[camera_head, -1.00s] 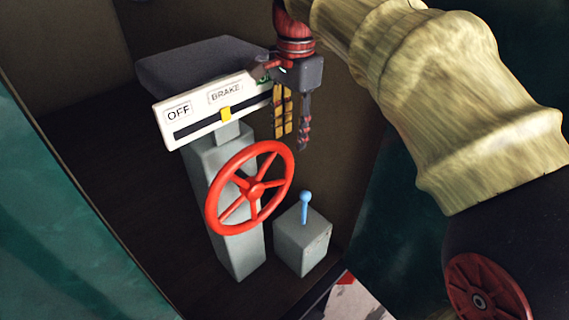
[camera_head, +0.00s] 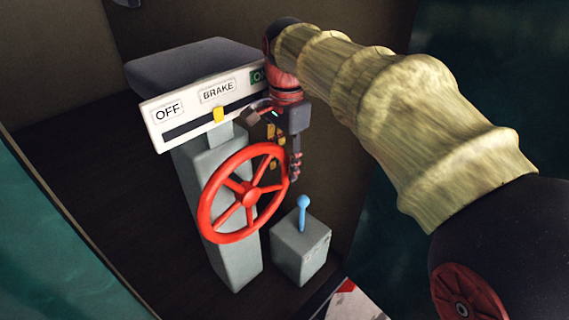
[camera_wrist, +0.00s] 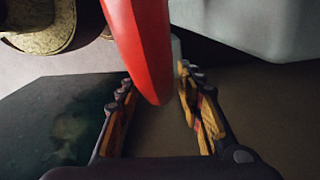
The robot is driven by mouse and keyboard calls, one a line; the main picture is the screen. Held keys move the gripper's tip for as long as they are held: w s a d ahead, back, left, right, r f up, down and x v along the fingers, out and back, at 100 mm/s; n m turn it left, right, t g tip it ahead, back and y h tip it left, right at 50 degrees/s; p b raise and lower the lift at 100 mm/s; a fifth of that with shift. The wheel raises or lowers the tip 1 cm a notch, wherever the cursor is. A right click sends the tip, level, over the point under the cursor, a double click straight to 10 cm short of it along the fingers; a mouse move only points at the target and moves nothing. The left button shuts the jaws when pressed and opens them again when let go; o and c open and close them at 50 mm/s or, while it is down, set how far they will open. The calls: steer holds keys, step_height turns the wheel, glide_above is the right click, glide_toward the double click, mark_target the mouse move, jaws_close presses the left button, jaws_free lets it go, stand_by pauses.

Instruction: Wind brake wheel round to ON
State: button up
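The red five-spoked brake wheel (camera_head: 250,195) stands tilted on a grey pedestal (camera_head: 238,262). Above it, a white BRAKE plate (camera_head: 150,118) has OFF at its left and a green ON label (camera_head: 256,76), partly hidden by my arm, at its right. A yellow pointer (camera_head: 218,114) sits about mid-slot between them. My gripper (camera_head: 283,165) is at the wheel's upper right rim. In the wrist view, its fingers (camera_wrist: 155,80) are apart, with the red rim (camera_wrist: 138,40) between them. A gap shows on each side of the rim.
A grey box (camera_head: 300,250) with a blue-knobbed lever (camera_head: 303,212) stands just right of the wheel, below my gripper. A dark grey slab (camera_head: 190,65) lies behind the plate. Green walls (camera_head: 50,240) flank the space. Dark floor left of the pedestal is clear.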

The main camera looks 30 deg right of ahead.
steer(key=shift+f, duration=0.1)
steer(key=shift+c, duration=1.1)
jaws_close()
